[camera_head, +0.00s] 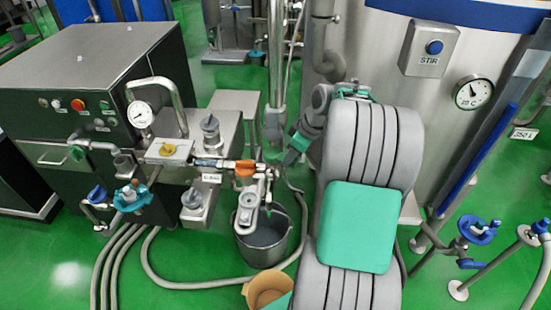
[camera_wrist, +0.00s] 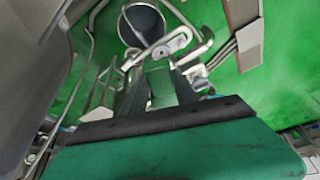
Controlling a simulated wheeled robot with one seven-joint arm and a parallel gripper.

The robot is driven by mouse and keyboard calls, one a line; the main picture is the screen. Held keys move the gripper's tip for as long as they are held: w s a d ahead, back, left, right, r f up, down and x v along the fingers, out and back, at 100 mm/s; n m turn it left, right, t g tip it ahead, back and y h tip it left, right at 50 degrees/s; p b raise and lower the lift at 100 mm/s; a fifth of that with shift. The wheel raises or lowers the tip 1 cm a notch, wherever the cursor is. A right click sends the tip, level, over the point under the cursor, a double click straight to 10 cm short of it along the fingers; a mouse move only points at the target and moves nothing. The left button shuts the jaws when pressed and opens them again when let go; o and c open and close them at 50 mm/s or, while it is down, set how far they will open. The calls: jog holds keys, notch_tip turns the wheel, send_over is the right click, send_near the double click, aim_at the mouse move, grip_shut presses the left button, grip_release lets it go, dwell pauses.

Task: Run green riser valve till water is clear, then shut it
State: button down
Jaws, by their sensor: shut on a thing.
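My gripper (camera_head: 288,160) reaches down and left from the arm, beside the vertical steel pipe (camera_head: 277,65). In the wrist view its two dark fingers (camera_wrist: 160,88) are shut on a green piece (camera_wrist: 158,80), which looks like the green riser valve's handle. The gripper and arm hide most of the valve in the head view. A grey metal bucket (camera_head: 262,243) stands on the floor below the pipework; it also shows in the wrist view (camera_wrist: 142,22). A steel outlet fitting (camera_head: 249,200) hangs over it. I cannot make out a water stream or its clarity.
An orange-handled valve (camera_head: 245,168) sits close left of my gripper. A dark machine (camera_head: 90,90) with gauge and teal valve (camera_head: 133,197) stands left. Hoses (camera_head: 190,284) cross the green floor. A tan container (camera_head: 266,287) is near the bucket. A large steel tank (camera_head: 385,65) stands right.

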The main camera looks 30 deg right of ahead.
jog(key=shift+s+a+m+b, duration=0.2)
jog(key=shift+a+m+b, duration=0.1)
jog(key=shift+m, duration=0.3)
jog(key=shift+h, duration=0.3)
jog(key=c, duration=1)
grip_release()
jog(key=shift+o, duration=0.2)
jog(key=v, duration=0.7)
jog(key=shift+s+r, duration=0.15)
jog(key=shift+r, duration=0.2)
